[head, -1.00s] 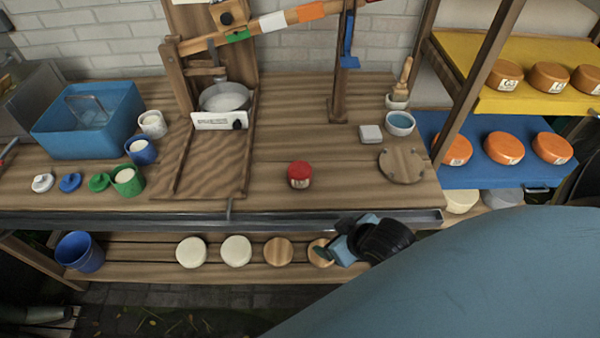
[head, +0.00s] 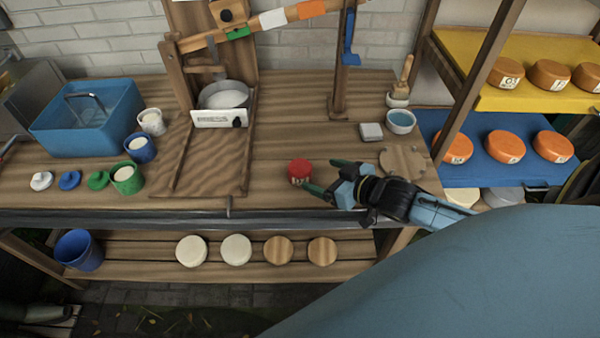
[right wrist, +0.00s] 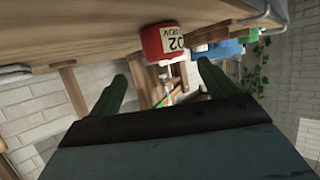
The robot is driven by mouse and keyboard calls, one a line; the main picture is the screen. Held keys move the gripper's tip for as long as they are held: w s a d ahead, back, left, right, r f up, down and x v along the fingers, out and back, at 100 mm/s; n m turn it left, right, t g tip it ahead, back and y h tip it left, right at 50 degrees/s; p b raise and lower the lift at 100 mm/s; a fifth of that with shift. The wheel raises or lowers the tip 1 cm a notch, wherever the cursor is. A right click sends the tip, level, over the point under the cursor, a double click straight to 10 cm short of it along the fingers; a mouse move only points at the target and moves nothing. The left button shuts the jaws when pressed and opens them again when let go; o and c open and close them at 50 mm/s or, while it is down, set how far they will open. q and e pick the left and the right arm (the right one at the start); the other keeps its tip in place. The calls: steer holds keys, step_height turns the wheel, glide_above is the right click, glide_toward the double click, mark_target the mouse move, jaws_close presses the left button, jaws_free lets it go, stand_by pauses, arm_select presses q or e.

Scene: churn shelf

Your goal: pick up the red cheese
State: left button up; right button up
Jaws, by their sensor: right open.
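The red cheese (head: 299,171) is a small red cylinder with a pale label, upright on the wooden table near its front edge. My right gripper (head: 322,176) is just to the right of it, with its two green fingers spread and pointing left. The near finger's tip is close to the cheese; I cannot tell whether it touches. In the right wrist view the cheese (right wrist: 161,42) shows ahead, beyond the gap between the open fingers (right wrist: 160,85). Nothing is between the fingers. My left gripper is not in view.
A round wooden board (head: 402,162), a pale block (head: 371,131) and a blue-filled bowl (head: 401,121) stand to the right. A wooden press with a pot (head: 224,96) is behind left. Cups and a blue tub (head: 88,118) are far left. The table's front edge (head: 270,219) is close.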

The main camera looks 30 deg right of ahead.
mark_target(304, 169)
steer(key=shift+x, duration=1.55)
steer(key=shift+a+b+x, duration=0.15)
steer(key=shift+b+x, duration=0.05)
steer(key=shift+x, duration=1.1)
steer(key=shift+a+b+x, duration=0.2)
steer(key=shift+x, duration=1.1)
steer(key=shift+r, duration=0.15)
steer(key=c, duration=1.2)
